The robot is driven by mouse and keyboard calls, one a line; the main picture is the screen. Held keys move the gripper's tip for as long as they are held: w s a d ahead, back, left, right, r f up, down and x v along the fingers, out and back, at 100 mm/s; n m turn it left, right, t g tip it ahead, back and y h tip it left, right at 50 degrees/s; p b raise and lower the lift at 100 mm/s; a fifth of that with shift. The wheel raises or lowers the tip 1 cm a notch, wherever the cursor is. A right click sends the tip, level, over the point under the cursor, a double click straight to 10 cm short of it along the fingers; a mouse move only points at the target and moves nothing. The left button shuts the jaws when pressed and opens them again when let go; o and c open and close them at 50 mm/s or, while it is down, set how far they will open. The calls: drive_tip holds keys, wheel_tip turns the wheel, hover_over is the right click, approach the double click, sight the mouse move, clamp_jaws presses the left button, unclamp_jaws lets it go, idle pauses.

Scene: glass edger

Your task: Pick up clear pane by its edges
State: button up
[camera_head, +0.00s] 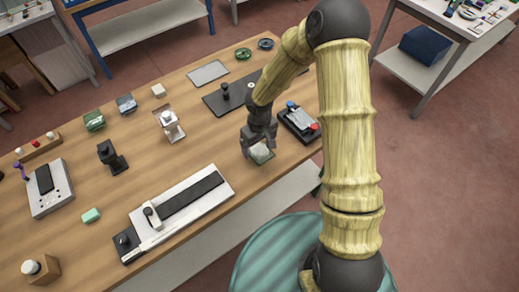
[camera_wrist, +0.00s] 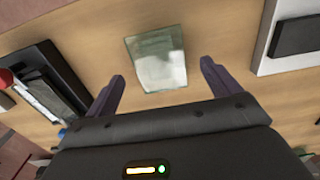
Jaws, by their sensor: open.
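The clear pane (camera_wrist: 157,60) is a small, greenish, see-through square with a pale patch in it. In the wrist view it lies on the wooden table, ahead of and between my two fingers. In the head view the pane (camera_head: 261,153) sits near the table's front edge, partly hidden under my gripper (camera_head: 257,143). In the wrist view my gripper (camera_wrist: 162,85) is open, with one dark finger toward each side of the pane. No contact between fingers and pane shows.
A black tray device with red and blue knobs (camera_head: 299,122) stands close to the right of the pane. A white device with a black strip (camera_head: 180,207) lies to the left. A dark flat board (camera_head: 225,100) lies behind. The table's front edge is near.

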sight(259, 151)
wheel_tip(259, 151, down, 2)
drive_tip(key=shift+w, duration=0.1)
idle(0.4)
drive_tip(key=c, duration=1.1)
drive_tip(key=shift+r, duration=0.15)
wheel_tip(259, 151, up, 10)
drive_tip(key=shift+f+b, duration=0.1)
drive_tip(key=shift+b, duration=0.5)
